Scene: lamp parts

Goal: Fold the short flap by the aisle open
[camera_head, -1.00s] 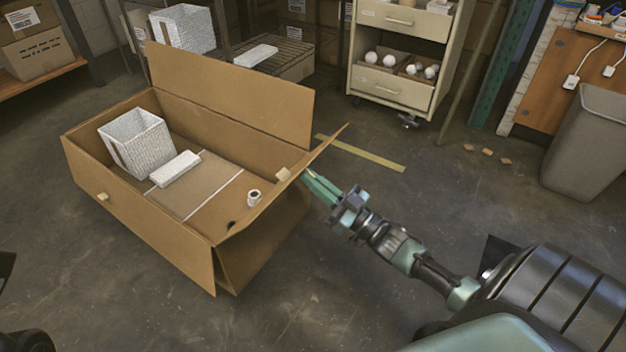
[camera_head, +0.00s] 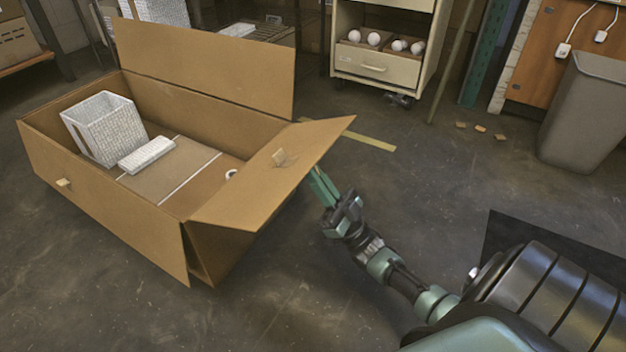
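An open cardboard box (camera_head: 100,205) stands on the floor at left. Its short flap (camera_head: 262,185), at the box's right end, leans outward past the end wall, its inner face showing with a small tab (camera_head: 283,158) on it. My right gripper (camera_head: 316,178) is at the flap's outer edge, low and to its right, with its tips against or just under the edge; I cannot tell whether they touch. Its teal fingers lie close together, with nothing seen between them. My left gripper is out of view.
The long back flap (camera_head: 205,70) stands up; the long front flap hangs down. Inside the box are a white woven shade (camera_head: 103,128), a white block (camera_head: 147,155) and a small white ring (camera_head: 231,174). A drawer cabinet (camera_head: 375,68) and grey bin (camera_head: 590,115) stand behind.

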